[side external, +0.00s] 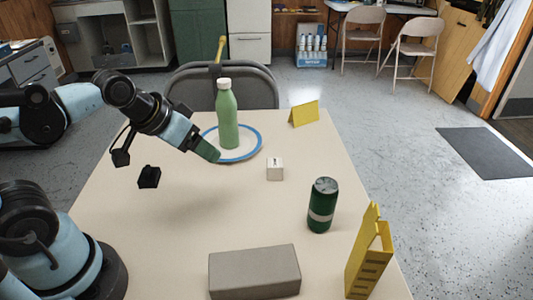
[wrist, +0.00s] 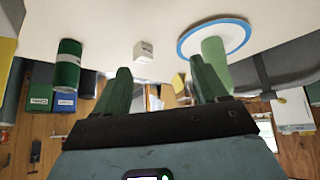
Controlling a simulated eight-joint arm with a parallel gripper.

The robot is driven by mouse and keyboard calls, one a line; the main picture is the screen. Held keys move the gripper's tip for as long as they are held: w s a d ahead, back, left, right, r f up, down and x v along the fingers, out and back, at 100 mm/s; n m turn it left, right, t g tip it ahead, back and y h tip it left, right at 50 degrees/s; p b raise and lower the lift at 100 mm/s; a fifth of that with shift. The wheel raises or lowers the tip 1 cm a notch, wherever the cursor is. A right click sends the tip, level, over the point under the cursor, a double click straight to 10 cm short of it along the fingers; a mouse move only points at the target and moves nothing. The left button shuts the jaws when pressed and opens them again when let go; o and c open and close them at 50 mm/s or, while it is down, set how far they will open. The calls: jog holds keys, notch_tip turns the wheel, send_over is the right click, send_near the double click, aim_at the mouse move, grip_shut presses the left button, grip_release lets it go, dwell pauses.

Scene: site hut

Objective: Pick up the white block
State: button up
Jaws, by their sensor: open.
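The white block (side external: 275,173), a small cube with a dark mark on top, sits on the cream table right of the blue-rimmed plate. It also shows in the wrist view (wrist: 144,51), beyond the gap between my fingers, nearer the left one. My gripper (side external: 210,153) is above the table at the plate's left edge, left of the block and apart from it. In the wrist view my gripper (wrist: 160,76) has its two green fingers spread with nothing between them.
A green bottle (side external: 227,120) stands on the plate (side external: 257,149). A dark green can (side external: 321,205) stands right of the block. A yellow folded card (side external: 304,113) is behind.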

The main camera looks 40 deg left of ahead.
jog(key=n, duration=0.2)
jog(key=n+t+h, duration=0.2)
jog(key=n+h, duration=0.8)
jog(key=n, duration=1.4)
send_near(278, 162)
jog(key=shift+w+d+f, duration=0.1)
jog(key=shift+w+d, duration=0.3)
jog(key=shift+w, duration=0.15)
jog(key=shift+w+d+f, duration=0.1)
jog(key=shift+w+d, duration=0.3)
jog(key=shift+w, duration=0.15)
jog(key=shift+s+f+x, duration=0.1)
jog(key=shift+x, duration=0.8)
jog(key=shift+s+f+x, duration=0.1)
jog(key=shift+x, duration=0.8)
jog(key=shift+s+f+x, duration=0.1)
jog(key=shift+s+x, duration=0.05)
jog(key=shift+x, duration=0.75)
jog(key=shift+d, duration=0.1)
jog(key=shift+c, duration=0.3)
jog(key=c, duration=1)
jog(key=shift+r, duration=0.25)
jog(key=shift+c, duration=0.2)
